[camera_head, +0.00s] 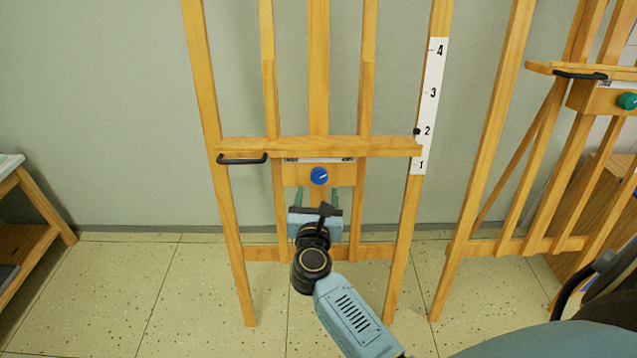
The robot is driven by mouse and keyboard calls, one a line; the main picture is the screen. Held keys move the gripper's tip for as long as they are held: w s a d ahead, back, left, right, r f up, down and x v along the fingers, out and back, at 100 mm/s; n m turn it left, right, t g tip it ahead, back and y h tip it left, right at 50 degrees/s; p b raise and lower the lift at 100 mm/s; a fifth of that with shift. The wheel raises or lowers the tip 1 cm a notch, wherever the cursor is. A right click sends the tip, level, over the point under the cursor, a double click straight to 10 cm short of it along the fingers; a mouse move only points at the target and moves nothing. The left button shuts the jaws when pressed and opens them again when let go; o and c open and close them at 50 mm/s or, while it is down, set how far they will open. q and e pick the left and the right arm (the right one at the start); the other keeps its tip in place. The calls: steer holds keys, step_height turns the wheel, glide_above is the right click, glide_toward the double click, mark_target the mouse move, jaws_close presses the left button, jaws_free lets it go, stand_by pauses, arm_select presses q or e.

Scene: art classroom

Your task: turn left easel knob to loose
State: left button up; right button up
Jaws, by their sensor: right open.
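The left easel (207,75) is a wooden frame standing in the middle of the view. Its round blue knob (319,176) sits on a wooden block under the cross ledge (330,147). A light mark shows on the knob's face. My right gripper (318,190) is just below the knob in the picture, with its two greenish fingers spread apart and pointing up. Nothing shows between the fingers. I cannot tell how far in front of the knob they are. A black handle (242,160) is at the ledge's left end. My left gripper is out of view.
A white scale strip (429,105) numbered 1 to 4 is on the easel's right post, with a black pointer near 2. A second easel (500,120) with a green knob (628,101) stands at right. A wooden shelf (40,210) is at left. Tiled floor between is clear.

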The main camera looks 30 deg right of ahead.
mark_target(319, 180)
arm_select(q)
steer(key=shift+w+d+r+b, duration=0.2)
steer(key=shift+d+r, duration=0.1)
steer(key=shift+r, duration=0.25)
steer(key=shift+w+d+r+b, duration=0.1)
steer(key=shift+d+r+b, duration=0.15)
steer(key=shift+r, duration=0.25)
arm_select(e)
steer(key=x, duration=0.5)
steer(key=shift+w+d, duration=0.2)
steer(key=shift+w, duration=0.1)
steer(key=c, duration=1)
